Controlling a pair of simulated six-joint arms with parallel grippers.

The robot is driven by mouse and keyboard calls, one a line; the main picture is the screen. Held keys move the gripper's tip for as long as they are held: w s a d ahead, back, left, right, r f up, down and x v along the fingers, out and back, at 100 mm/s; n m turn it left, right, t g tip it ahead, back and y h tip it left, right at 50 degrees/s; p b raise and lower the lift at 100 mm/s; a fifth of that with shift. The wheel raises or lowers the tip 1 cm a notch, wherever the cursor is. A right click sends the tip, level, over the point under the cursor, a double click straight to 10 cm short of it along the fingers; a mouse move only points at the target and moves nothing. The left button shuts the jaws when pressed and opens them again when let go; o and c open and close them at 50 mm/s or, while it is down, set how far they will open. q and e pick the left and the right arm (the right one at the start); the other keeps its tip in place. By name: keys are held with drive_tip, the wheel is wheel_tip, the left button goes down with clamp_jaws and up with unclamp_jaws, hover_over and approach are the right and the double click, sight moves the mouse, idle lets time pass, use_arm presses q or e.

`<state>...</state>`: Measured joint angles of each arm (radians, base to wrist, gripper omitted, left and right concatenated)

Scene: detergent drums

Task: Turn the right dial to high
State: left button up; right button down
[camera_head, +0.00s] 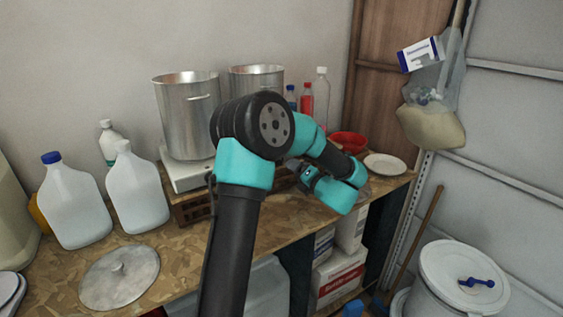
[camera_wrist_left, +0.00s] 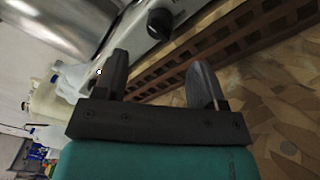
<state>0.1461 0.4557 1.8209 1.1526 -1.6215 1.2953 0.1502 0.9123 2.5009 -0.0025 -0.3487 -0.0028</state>
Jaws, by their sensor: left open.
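The pale hot plate (camera_head: 185,176) stands on a slatted wooden rack, with most of its front hidden behind my left arm in the head view. One black dial (camera_wrist_left: 160,22) shows on its front in the left wrist view; I cannot tell its setting or whether it is the right one. My left gripper (camera_head: 297,172) is at the front of the rack, partly hidden in the head view. In the left wrist view its two dark fingers (camera_wrist_left: 160,60) are apart with nothing between them, and the dial lies beyond their tips. My right gripper is not in view.
Two metal pots (camera_head: 187,115) (camera_head: 255,78) stand on the hot plate. White jugs (camera_head: 137,190) and a round metal lid (camera_head: 119,276) are at left on the wooden counter. A red bowl (camera_head: 348,142) and white plate (camera_head: 385,164) are at right.

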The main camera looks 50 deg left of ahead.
sight(282, 161)
use_arm(q)
drive_tip(key=a, duration=0.8)
drive_tip(key=shift+w+a, duration=0.2)
drive_tip(key=shift+w, duration=0.2)
drive_tip(key=shift+c, duration=0.2)
drive_tip(key=c, duration=0.9)
